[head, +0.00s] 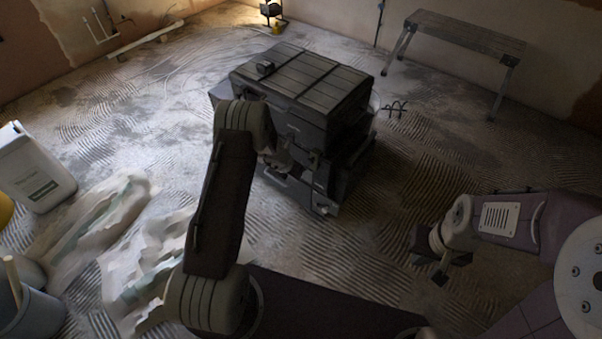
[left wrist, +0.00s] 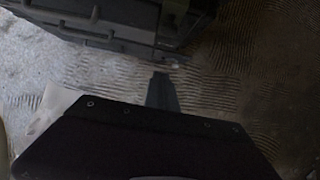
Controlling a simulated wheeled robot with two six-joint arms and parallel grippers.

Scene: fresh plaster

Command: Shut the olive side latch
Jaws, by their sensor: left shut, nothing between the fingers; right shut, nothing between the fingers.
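A stack of dark tool boxes (head: 300,85) stands on the floor in the middle of the head view. Its lower part also shows at the top of the left wrist view (left wrist: 110,22). A small olive-grey piece (head: 314,162) on the stack's near side looks like the side latch; whether it is open or shut is too dark to tell. My left gripper (left wrist: 161,78) is shut and empty, pointing toward the stack's bottom; in the head view its wrist is in front of the stack's near face, hiding part of it. My right gripper (head: 440,272) is shut and empty, well right of the stack.
A white jerrycan (head: 32,172) and a grey bucket (head: 38,305) stand at the left. Crumpled sheeting (head: 150,255) lies on the floor nearby. A bench (head: 465,38) stands at the back right. The ridged floor right of the stack is mostly clear.

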